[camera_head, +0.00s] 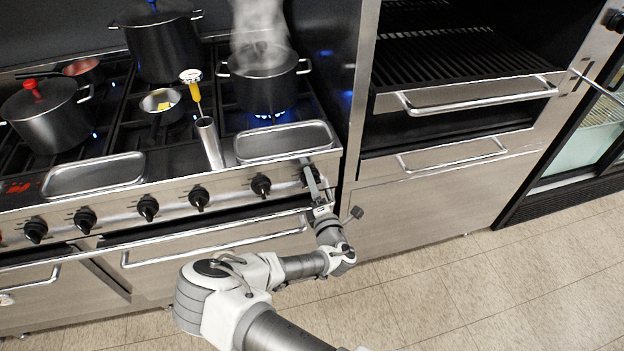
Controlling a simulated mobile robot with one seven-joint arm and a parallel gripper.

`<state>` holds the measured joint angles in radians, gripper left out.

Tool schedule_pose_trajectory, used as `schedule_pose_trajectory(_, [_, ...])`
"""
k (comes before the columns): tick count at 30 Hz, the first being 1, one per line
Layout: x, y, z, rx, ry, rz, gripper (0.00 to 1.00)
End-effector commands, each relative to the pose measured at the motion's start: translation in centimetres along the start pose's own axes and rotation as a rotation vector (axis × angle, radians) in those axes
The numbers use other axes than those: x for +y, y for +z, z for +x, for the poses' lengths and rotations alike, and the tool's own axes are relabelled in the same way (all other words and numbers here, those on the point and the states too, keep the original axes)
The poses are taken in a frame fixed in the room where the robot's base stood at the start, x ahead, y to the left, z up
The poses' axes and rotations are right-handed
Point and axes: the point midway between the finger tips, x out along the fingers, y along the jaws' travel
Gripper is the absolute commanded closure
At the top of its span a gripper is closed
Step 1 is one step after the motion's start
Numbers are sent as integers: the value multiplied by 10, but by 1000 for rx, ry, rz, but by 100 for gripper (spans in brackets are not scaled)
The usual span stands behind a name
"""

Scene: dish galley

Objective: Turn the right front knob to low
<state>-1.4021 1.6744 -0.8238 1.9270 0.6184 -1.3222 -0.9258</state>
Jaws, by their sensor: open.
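A row of black knobs runs along the front panel of the steel range. The right front knob (307,176) is at the right end of the row, largely hidden by my gripper, so I cannot read its setting. My gripper (310,178) is open, with its fingers reaching up to the panel at that knob; I cannot tell whether they touch it. The neighbouring knob (261,185) is clear to the left. At the right of the range, blue flame burns under a steaming black pot (262,85).
A steel tray (284,142) lies along the range front just above my gripper, and another tray (93,175) lies further left. An oven handle (215,244) juts out below the knobs. Steel drawers (440,205) stand to the right. The tiled floor in front is clear.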

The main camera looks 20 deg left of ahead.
Motion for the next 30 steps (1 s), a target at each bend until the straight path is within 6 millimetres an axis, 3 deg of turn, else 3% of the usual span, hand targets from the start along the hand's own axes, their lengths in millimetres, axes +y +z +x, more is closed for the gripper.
schedule_pose_trajectory(12, [0,0,-1,1,0,0,8])
schedule_pose_trajectory(26, [0,0,-1,0,0,0,91])
schedule_pose_trajectory(30, [0,0,-1,0,0,4,91])
